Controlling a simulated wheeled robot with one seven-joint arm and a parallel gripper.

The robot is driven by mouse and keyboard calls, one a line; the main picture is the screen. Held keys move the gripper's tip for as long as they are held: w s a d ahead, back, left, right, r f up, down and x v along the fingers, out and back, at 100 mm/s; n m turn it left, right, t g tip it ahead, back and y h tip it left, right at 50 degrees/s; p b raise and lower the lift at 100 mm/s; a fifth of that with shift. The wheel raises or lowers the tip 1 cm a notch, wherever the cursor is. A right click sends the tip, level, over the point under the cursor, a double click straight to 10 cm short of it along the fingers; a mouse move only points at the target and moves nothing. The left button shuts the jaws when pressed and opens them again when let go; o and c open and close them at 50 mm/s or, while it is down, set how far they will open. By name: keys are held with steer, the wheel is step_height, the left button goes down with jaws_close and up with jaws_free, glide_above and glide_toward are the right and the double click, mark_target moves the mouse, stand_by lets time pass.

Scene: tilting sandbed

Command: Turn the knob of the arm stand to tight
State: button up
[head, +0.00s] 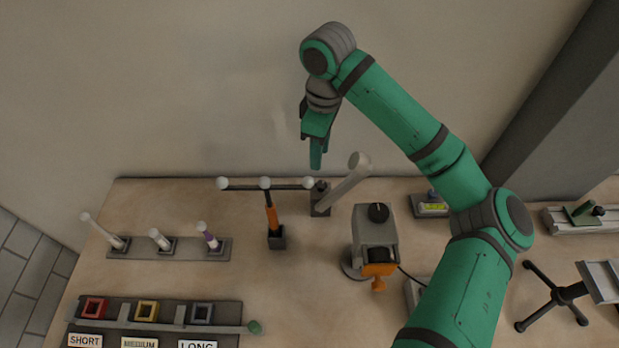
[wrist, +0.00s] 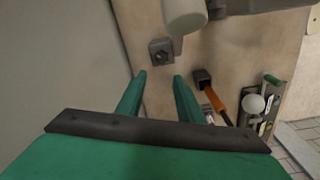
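A small dark stand (head: 319,203) with a pale leaning arm (head: 345,183) stands near the back edge of the table; I take it as the arm stand. The arm rises to the right and ends in a round disc. In the wrist view the stand's square dark block (wrist: 161,51) has a round piece at its middle, probably the knob; its setting cannot be read. The pale arm (wrist: 186,18) shows beside it. My gripper (head: 316,165) points down above and behind the stand. In the wrist view its fingers (wrist: 159,77) are apart and empty, short of the block.
A T-shaped post (head: 271,215) with white balls stands just left of the stand. A grey device (head: 375,235) with a black top knob and orange clamp stands to the right. Several pegs line a rack (head: 140,252) at left.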

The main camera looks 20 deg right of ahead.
mark_target(322, 184)
steer(key=shift+n, duration=0.3)
steer(key=f, duration=1.1)
steer(key=shift+s+d, duration=0.2)
steer(key=shift+d, duration=0.2)
steer(key=c, duration=0.8)
